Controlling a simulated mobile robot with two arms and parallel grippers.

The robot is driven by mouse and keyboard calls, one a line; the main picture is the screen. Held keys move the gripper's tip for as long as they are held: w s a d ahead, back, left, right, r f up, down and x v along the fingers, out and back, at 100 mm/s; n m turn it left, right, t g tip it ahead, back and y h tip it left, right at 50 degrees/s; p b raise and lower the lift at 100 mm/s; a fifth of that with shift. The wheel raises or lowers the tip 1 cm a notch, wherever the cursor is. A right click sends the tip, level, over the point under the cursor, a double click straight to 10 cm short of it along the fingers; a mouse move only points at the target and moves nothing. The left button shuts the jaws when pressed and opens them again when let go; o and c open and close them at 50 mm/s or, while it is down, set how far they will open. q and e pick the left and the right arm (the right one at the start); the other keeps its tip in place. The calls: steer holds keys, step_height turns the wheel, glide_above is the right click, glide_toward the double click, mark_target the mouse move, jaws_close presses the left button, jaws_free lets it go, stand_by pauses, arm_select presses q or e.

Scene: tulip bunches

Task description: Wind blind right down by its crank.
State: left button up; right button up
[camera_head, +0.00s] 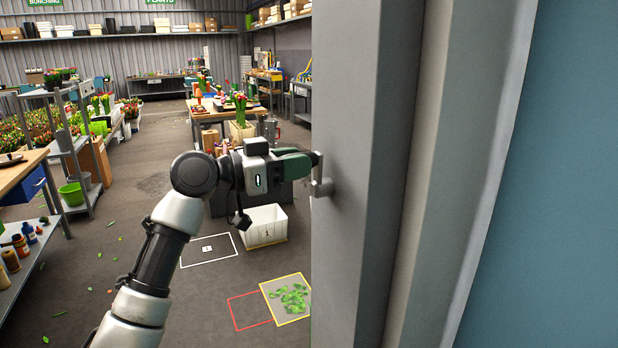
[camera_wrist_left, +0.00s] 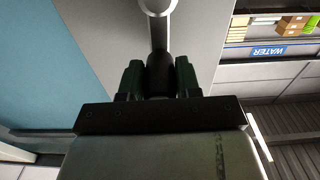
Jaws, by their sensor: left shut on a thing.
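The crank (camera_head: 322,187) is a small light grey arm on the side of a broad grey upright. My left gripper (camera_head: 313,158), with dark green fingers, is shut on the crank's handle at its upper end. In the left wrist view the dark handle (camera_wrist_left: 160,72) sits between the two fingers, and the crank's round pale hub (camera_wrist_left: 158,5) shows at the top edge. A flat blue surface (camera_head: 560,190) fills the right of the head view; I cannot tell whether it is the blind. My right gripper is not in view.
The grey upright (camera_head: 360,120) stands close and hides the right side of the room. A white crate (camera_head: 265,226) stands on the floor below my left gripper. A yellow-edged mat with green leaves (camera_head: 289,298) lies nearer. Workbenches and shelves stand further back.

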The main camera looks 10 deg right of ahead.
arm_select(q)
steer(key=o, duration=1)
steer(key=shift+o, duration=0.2)
steer(key=shift+a, duration=0.1)
